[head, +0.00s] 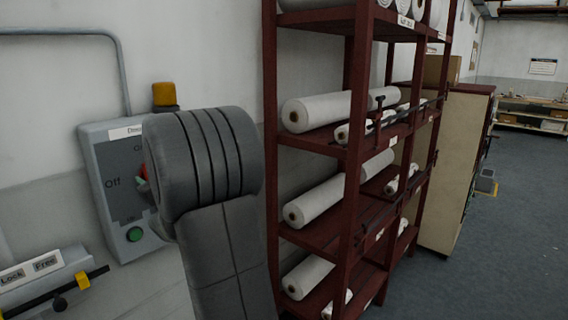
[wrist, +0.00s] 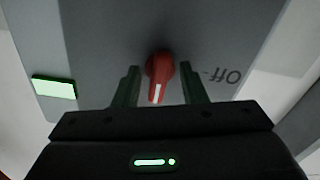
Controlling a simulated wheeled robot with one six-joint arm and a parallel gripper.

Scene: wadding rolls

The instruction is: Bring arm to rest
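My gripper (wrist: 160,88) is in the wrist view, with its two fingers apart on either side of a red rotary knob (wrist: 159,70). The knob has a white pointer mark and sits on a grey control box; I cannot tell whether the fingers touch it. In the head view my grey arm stands in front of the grey control box (head: 101,165) and hides my gripper and most of the knob. The box carries "Off" lettering, a green button (head: 134,234) and a yellow lamp (head: 164,94) on top.
A dark red rack (head: 352,160) with white wadding rolls (head: 325,108) stands close to the right of my arm. A lock/free panel (head: 45,280) with a black bar is at the lower left. Open grey floor (head: 515,220) lies at the far right.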

